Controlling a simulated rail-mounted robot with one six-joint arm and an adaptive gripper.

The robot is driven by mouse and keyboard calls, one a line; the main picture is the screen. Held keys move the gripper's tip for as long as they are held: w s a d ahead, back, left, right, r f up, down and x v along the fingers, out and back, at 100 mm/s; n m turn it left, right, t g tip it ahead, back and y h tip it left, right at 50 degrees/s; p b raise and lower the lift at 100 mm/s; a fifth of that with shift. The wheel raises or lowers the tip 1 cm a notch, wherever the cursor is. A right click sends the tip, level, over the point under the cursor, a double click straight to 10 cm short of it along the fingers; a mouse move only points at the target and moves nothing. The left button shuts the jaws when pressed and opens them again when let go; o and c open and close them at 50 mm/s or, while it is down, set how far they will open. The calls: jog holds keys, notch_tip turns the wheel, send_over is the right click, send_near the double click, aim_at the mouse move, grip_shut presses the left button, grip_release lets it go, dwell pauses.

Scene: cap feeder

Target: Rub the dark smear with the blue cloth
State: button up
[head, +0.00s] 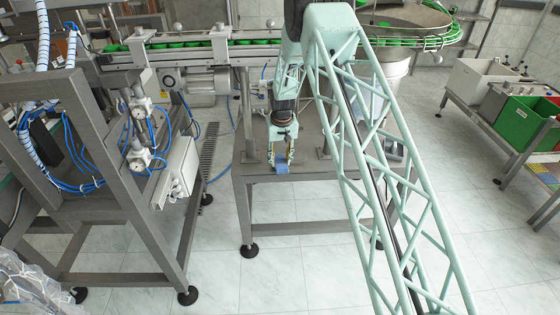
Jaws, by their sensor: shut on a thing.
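My gripper (281,158) hangs pointing down at the front edge of a grey metal table in the middle of the head view. It is shut on the blue cloth (282,168), which shows as a small blue patch below the fingertips. The cloth is at the level of the table's front edge; I cannot tell whether it touches the surface. I cannot make out the dark smear in this view.
The grey table (250,150) has uprights on it. A conveyor (180,52) with green caps runs behind, towards a round feeder bowl (405,14). A frame with blue hoses (75,110) stands left. A green bin (527,120) and a cream bin (478,76) stand right.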

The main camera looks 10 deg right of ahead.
aim_at(310, 164)
jog(key=shift+s+d+r, duration=0.1)
jog(key=shift+s+d, duration=0.05)
jog(key=shift+d, duration=0.7)
jog(key=shift+s+d, duration=0.1)
jog(key=shift+d, duration=0.75)
jog(key=shift+d, duration=0.1)
jog(key=shift+s+d+b, duration=0.15)
jog(key=shift+d+b, duration=0.15)
jog(key=shift+d, duration=0.55)
jog(key=shift+s+d+b, duration=0.15)
jog(key=shift+d+b, duration=0.1)
jog(key=shift+d, duration=0.55)
jog(key=shift+d+f, duration=0.15)
jog(key=shift+f, duration=0.05)
jog(key=shift+s+d+r, duration=0.1)
jog(key=shift+s+d, duration=0.05)
jog(key=shift+d, duration=0.7)
jog(key=shift+s+d+r, duration=0.1)
jog(key=shift+d, duration=0.7)
jog(key=shift+s+d+f+b, duration=0.15)
jog(key=shift+s+d+b, duration=0.1)
jog(key=shift+d, duration=0.6)
jog(key=shift+s+d+f+b, duration=0.1)
jog(key=shift+d+b, duration=0.15)
jog(key=shift+d, duration=0.6)
